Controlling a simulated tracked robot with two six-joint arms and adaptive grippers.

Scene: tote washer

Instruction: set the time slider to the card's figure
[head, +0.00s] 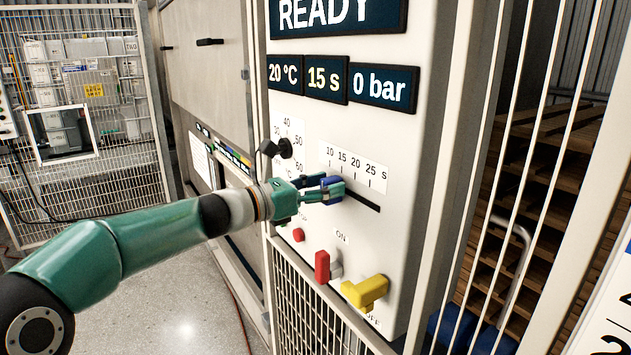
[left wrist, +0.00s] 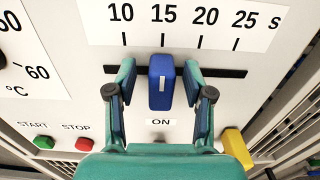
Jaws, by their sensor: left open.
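The time slider's blue knob (left wrist: 161,85) sits in a dark horizontal slot (left wrist: 232,72) under a scale (left wrist: 185,25) marked 10, 15, 20 and 25 s. Its white line stands at about the 15 mark. In the head view the time display (head: 326,79) reads 15 s. My left gripper (head: 328,188) is at the slot, open, with one finger on each side of the knob. Small gaps show between the fingers and the knob in the left wrist view. The fingers partly hide the knob in the head view. My right gripper is out of view. I see no card I can read in full.
A black dial (head: 285,148) is left of the scale. Below are a red button (head: 298,235), a red handle (head: 322,266) and a yellow handle (head: 364,291). White bars (head: 540,120) stand to the right. A cut-off sign (head: 610,310) is at lower right.

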